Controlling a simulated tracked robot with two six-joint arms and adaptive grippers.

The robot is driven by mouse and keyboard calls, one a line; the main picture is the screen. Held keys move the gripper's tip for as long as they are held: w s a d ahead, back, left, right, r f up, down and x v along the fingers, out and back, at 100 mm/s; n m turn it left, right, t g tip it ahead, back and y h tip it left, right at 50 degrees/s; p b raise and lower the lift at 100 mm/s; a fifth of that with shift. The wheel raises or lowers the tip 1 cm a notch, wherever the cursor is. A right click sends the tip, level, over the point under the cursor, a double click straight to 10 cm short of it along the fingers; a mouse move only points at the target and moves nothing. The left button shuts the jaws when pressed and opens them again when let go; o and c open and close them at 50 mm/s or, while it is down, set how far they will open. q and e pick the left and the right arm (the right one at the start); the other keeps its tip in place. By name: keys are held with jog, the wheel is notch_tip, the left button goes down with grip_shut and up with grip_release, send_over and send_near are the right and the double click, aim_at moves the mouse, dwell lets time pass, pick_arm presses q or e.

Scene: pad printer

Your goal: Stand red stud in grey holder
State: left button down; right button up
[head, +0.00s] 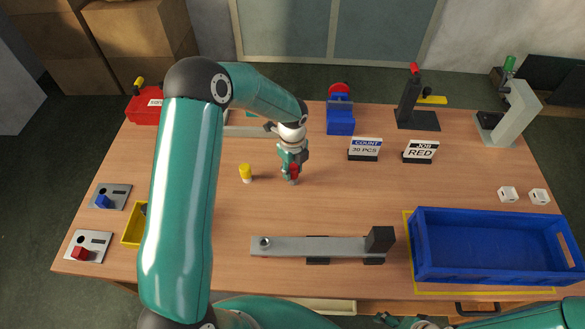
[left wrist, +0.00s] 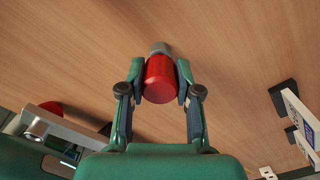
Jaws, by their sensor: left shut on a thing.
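The red stud (head: 294,171) is upright between the fingers of my left gripper (head: 293,172), over the middle of the table. In the left wrist view the red stud (left wrist: 160,80) has a wide red body with a grey end beyond it. Both fingers are shut on its sides. I cannot tell whether its lower end touches the table. A long grey bar (head: 325,247) with a round socket at its left end and a black block at its right end lies at the front; it looks like the grey holder. My right gripper (head: 390,319) shows only partly at the bottom edge.
A yellow stud (head: 246,173) stands left of my gripper. Signs (head: 365,149), a blue vise (head: 340,118) and a black stand (head: 414,108) are behind to the right. A blue crate (head: 490,268) is at front right. The table between gripper and grey bar is clear.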

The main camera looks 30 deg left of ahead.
aim_at(292, 167)
pick_arm(q)
jog(key=shift+f+b, duration=0.4)
jog(key=shift+f, duration=0.2)
jog(key=c, duration=0.7)
grip_release()
jog(key=shift+r, duration=0.1)
jog(key=shift+r+p, duration=2.1)
jog(key=shift+r, duration=0.9)
